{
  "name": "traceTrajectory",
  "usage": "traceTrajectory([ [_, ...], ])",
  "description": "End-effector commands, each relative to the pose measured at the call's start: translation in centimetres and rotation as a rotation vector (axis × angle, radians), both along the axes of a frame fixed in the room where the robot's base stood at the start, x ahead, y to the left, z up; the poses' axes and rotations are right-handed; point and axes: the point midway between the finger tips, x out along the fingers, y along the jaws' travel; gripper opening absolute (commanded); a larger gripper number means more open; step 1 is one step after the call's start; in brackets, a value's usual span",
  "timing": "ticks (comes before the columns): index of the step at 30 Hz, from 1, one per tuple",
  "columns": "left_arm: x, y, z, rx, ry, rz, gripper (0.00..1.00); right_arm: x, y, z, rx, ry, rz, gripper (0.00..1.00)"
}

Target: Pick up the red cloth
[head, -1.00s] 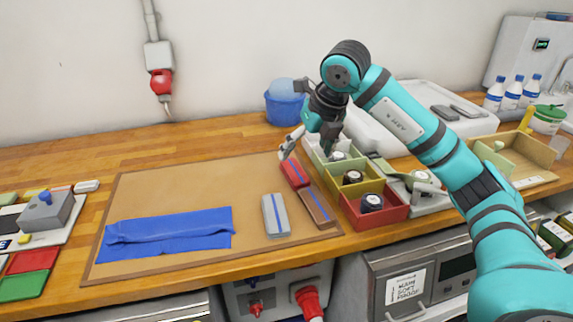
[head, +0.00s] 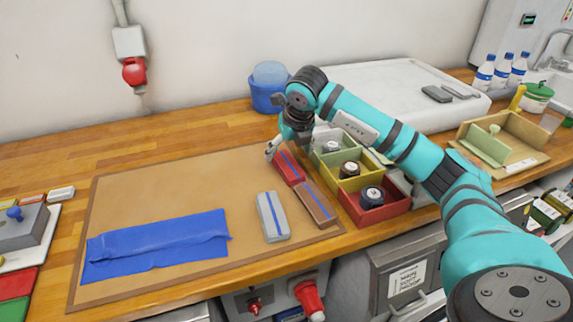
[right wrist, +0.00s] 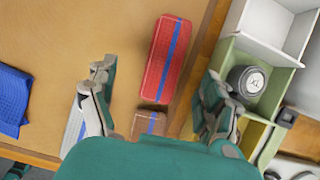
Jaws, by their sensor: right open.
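The red cloth (head: 289,168) is a folded red bundle with a blue stripe, lying at the right part of the brown mat (head: 150,190). In the right wrist view the red cloth (right wrist: 163,62) lies between and ahead of the two spread fingers, with no contact visible. My right gripper (head: 284,145) is open and empty, just behind and above the cloth in the head view; the wrist view shows both its fingers (right wrist: 158,84). My left gripper is not in view.
A brown bundle (head: 315,204) and a grey bundle (head: 272,217) with blue stripes lie close by. A blue cloth (head: 155,247) lies at the mat's left. Green, yellow and red bins (head: 375,213) with round items stand just right. The mat's middle is clear.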

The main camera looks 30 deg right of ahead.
Motion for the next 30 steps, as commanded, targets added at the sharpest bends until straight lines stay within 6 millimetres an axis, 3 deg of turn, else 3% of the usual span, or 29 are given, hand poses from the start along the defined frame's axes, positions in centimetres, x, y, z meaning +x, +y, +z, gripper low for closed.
traceTrajectory([
  [7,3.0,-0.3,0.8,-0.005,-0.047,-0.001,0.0,0.5,-0.3,-1.6,0.0,0.004,-0.001,0.83],
  [15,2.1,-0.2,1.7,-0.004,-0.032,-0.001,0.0,1.8,-1.0,-5.1,0.0,0.002,-0.001,0.83],
  [24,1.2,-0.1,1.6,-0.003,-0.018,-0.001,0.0,2.1,-1.0,-5.7,-0.001,-0.001,0.001,0.83],
  [30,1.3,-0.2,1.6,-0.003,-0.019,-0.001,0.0,2.0,-1.1,-5.7,-0.001,-0.001,0.0,0.58],
])
